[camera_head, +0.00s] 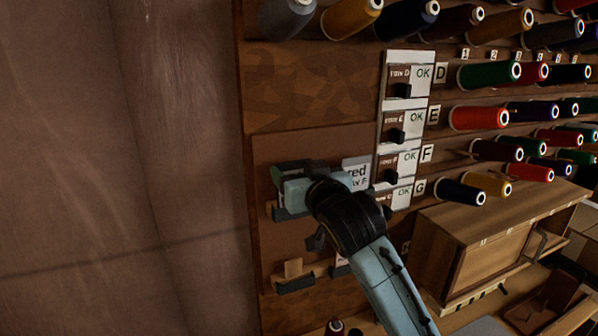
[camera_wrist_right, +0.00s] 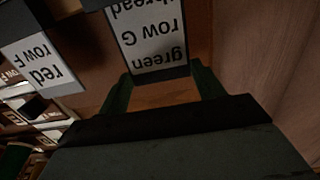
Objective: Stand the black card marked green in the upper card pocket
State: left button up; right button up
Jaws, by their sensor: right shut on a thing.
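My right gripper (camera_head: 290,172) is in front of the brown panel on the thread wall, shut on the black card marked green. In the right wrist view, the card (camera_wrist_right: 152,40) reads "green row G thread", upside down, with its black edge between the green fingertips (camera_wrist_right: 163,82). In the head view, the gripper and arm mostly hide the card. A dark pocket (camera_head: 290,214) shows just below the gripper, partly covered by it. I cannot tell whether the card touches the pocket. My left gripper is not in view.
A card marked red, row F (camera_head: 356,172) stands right beside the gripper; it also shows in the wrist view (camera_wrist_right: 40,65). A lower pocket (camera_head: 295,285) is below. White OK-labelled switches (camera_head: 402,125), thread spools (camera_head: 480,118) and a wooden cabinet (camera_head: 490,225) are to the right.

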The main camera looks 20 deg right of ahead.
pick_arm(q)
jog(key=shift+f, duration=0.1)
pick_arm(e)
jog(key=shift+f, duration=0.2)
jog(key=shift+f, duration=0.15)
jog(key=o, duration=0.8)
